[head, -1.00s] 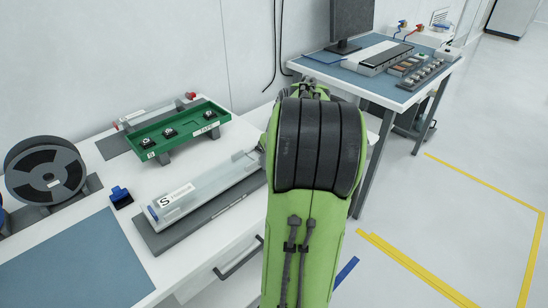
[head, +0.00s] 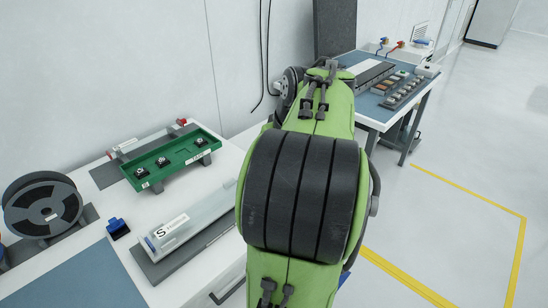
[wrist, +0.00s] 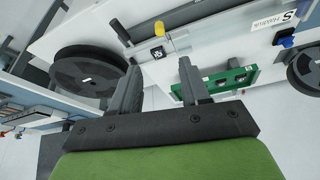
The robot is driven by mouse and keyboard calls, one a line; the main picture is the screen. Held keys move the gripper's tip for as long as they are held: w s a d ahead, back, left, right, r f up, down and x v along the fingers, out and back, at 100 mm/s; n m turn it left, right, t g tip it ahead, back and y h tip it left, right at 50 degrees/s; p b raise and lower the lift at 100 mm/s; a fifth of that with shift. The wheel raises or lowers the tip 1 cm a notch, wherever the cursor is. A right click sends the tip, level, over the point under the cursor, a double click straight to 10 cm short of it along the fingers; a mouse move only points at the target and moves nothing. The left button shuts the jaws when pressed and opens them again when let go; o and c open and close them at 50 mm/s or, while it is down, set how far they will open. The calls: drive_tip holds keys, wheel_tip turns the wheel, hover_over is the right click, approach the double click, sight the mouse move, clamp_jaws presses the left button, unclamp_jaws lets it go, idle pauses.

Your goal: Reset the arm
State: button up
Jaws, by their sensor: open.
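My arm is green with black ribbed joints and stands in the middle of the head view. It is bent, and its end is hidden behind its own links there. My gripper (wrist: 160,88) shows in the wrist view, with its two grey fingers apart and nothing between them. The workbench with a green tray (wrist: 225,84) and a black reel (wrist: 85,75) appears beyond the fingers, turned in the picture. No contact with any of these shows.
In the head view, the green tray (head: 170,160) holds several small black parts. A second table (head: 365,112) stands behind right. Floor at right is clear.

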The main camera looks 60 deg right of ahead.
idle(0.5)
drive_tip(key=w+a+r+n+p, duration=0.1)
drive_tip(key=w+a+r+p, duration=0.15)
drive_tip(key=a, duration=0.75)
drive_tip(key=w+a+r+n+p, duration=0.1)
drive_tip(key=w+a+n, duration=0.15)
drive_tip(key=a, duration=0.75)
drive_tip(key=s+a+f+n+t+y+p, duration=0.1)
drive_tip(key=s+a+f+y+p, duration=0.1)
drive_tip(key=s+a, duration=0.5)
drive_tip(key=a, duration=0.4)
drive_tip(key=shift+s, duration=0.35)
